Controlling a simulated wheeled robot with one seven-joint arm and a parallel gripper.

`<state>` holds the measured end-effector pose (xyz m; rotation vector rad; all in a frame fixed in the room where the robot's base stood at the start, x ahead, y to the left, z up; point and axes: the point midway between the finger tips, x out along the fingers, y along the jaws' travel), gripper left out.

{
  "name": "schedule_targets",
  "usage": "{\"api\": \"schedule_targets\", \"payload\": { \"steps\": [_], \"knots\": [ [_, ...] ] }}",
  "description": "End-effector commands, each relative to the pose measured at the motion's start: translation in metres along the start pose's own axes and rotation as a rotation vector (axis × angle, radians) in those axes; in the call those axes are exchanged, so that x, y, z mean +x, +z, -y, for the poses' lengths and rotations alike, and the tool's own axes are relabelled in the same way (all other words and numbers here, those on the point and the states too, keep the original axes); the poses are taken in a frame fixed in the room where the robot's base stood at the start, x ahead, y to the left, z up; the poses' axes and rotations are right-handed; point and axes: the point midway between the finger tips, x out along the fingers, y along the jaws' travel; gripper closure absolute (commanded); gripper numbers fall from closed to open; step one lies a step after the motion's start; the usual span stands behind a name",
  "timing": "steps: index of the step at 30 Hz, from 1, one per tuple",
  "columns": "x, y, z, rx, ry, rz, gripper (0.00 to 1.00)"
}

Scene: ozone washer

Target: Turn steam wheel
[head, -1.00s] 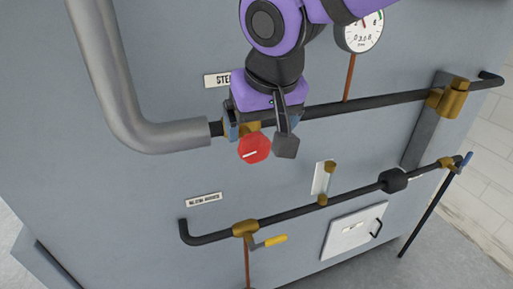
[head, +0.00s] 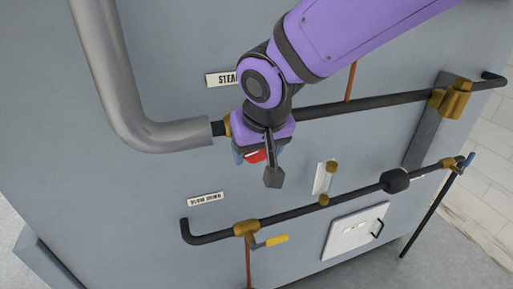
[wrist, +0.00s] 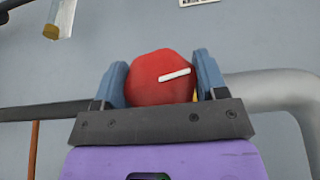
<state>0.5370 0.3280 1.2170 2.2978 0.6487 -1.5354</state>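The steam wheel is a red, many-sided knob with a white mark. In the wrist view the steam wheel (wrist: 160,78) sits between the two blue fingers of my gripper (wrist: 162,88). The fingers stand wide apart on either side of it, with little gap visible; firm contact cannot be made out. In the head view my gripper (head: 258,155) covers most of the wheel, and only a red sliver (head: 256,156) shows. The STEAM label (head: 222,79) is above left, partly hidden by my arm.
A thick grey pipe (head: 123,105) bends in from the left to the dark steam pipe (head: 360,104). Below runs a lower pipe (head: 310,208) with a yellow-handled valve (head: 272,240) and a blow down label (head: 206,198).

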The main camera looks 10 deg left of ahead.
Motion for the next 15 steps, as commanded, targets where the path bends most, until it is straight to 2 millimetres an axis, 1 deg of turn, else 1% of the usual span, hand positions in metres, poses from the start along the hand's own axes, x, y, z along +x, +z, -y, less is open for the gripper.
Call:
{"api": "schedule_targets", "payload": {
  "steps": [1, 3, 10, 15],
  "knots": [
    [-0.0001, 0.0000, -0.0001, 0.000, 0.000, 0.000, 0.46],
    [-0.0001, 0.0000, 0.0000, 0.000, 0.000, 0.000, 0.58],
    [-0.0002, 0.0000, 0.0000, -0.004, 0.011, 0.000, 0.58],
    [0.0000, -0.0001, -0.0001, -0.025, 0.056, 0.000, 0.58]
  ]
}}
